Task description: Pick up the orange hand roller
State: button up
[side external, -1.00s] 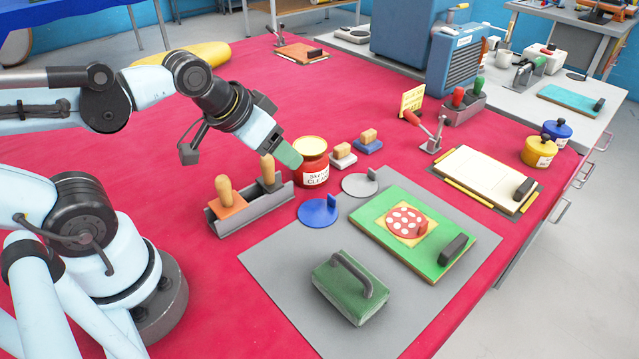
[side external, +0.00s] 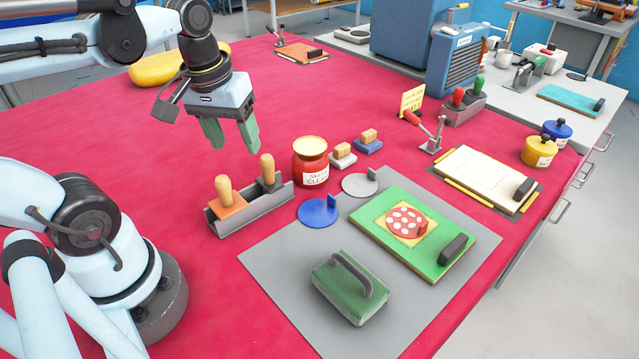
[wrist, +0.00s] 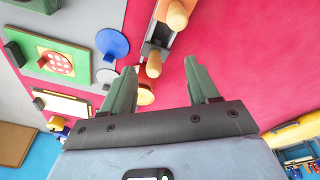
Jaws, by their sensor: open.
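The orange hand roller (side external: 226,198) has a light wooden handle standing upright above an orange block. It sits in the left part of a grey rack (side external: 255,213) on the red table. A second wooden-handled tool with a dark base (side external: 268,175) stands in the right part. My gripper (side external: 232,138) is open and empty, fingers pointing down, above and behind the rack in the side view. In the wrist view, my gripper (wrist: 160,66) has its fingers apart, with the roller's handle (wrist: 177,14) near the top edge, beyond the fingertips.
A red jar (side external: 311,168) stands close right of the rack.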

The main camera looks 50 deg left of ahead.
aim_at(222, 178)
jog(key=shift+s+a+r+n+g, duration=0.35)
jog(key=shift+s+n+g, duration=0.1)
jog(key=shift+s+n, duration=0.15)
jog(key=shift+s+a+r+n+g, duration=0.35)
jog(key=shift+s+n+g, duration=0.15)
jog(key=shift+n, duration=0.1)
jog(key=shift+s+f, duration=0.1)
jog(key=shift+s, duration=0.05)
notch_tip(222, 178, down, 6)
jog(key=shift+r, duration=0.1)
jog(key=shift+s+d+f, duration=0.15)
jog(key=shift+f, duration=0.75)
jog(key=shift+s+d+f, duration=0.1)
jog(key=shift+s+f, duration=0.05)
jog(key=shift+f, duration=1.9)
jog(key=shift+c, duration=0.4)
grip_shut()
jog(key=shift+r, duration=0.15)
